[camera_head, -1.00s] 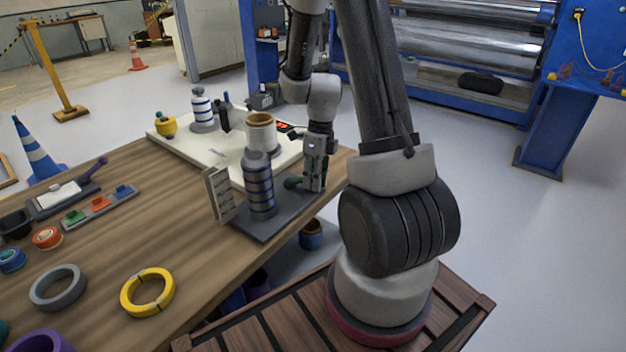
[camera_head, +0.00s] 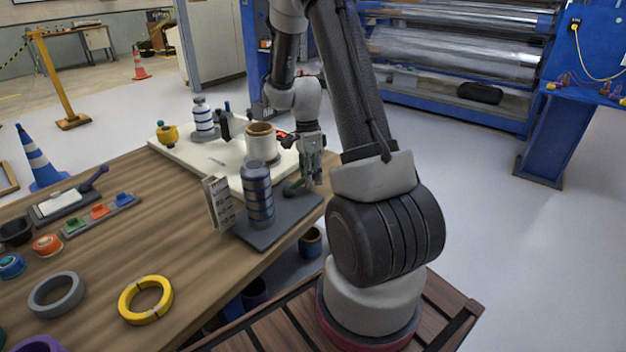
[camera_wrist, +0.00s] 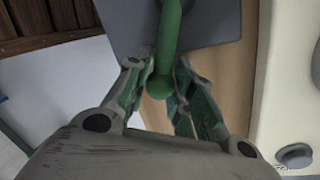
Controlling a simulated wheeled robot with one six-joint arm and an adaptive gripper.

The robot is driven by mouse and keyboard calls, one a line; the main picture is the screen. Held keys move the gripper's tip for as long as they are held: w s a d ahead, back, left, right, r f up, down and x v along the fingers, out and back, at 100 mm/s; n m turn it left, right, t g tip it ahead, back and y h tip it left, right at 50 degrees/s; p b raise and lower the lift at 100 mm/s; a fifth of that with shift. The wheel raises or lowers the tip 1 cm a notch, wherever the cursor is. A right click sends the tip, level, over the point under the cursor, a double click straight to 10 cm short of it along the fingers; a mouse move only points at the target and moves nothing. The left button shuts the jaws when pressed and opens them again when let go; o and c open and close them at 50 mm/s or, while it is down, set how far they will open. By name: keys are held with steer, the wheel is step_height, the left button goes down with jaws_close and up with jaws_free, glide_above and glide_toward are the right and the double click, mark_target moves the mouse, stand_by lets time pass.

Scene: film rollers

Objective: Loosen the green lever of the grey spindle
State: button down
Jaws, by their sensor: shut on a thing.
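The grey spindle (camera_head: 257,195) is banded with dark rings and stands upright on a dark grey base plate (camera_head: 275,232). Its green lever (camera_head: 293,189) sticks out from the spindle's right side toward my gripper (camera_head: 311,172). In the wrist view the green lever (camera_wrist: 170,35) comes down from the grey plate (camera_wrist: 215,22), and its rounded end lies between the fingers of my gripper (camera_wrist: 160,78). My gripper is shut on this end.
A small labelled panel (camera_head: 217,203) stands left of the spindle. Behind are a white board (camera_head: 190,150), a film roll (camera_head: 261,143) and a white-and-blue spindle (camera_head: 202,117). Yellow (camera_head: 131,310) and grey (camera_head: 42,303) rings lie at the front left. The table edge is close by on the right.

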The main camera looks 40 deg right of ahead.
steer(key=shift+w+n+h, duration=0.3)
steer(key=shift+w+n, duration=0.75)
steer(key=shift+n, duration=0.55)
steer(key=c, duration=1.2)
jaws_free()
steer(key=shift+r, duration=0.1)
steer(key=r, duration=0.4)
steer(key=w+r, duration=0.1)
steer(key=r, duration=0.2)
steer(key=w+r, duration=0.1)
steer(key=r, duration=0.3)
steer(key=shift+w+r, duration=0.15)
steer(key=shift+r, duration=0.2)
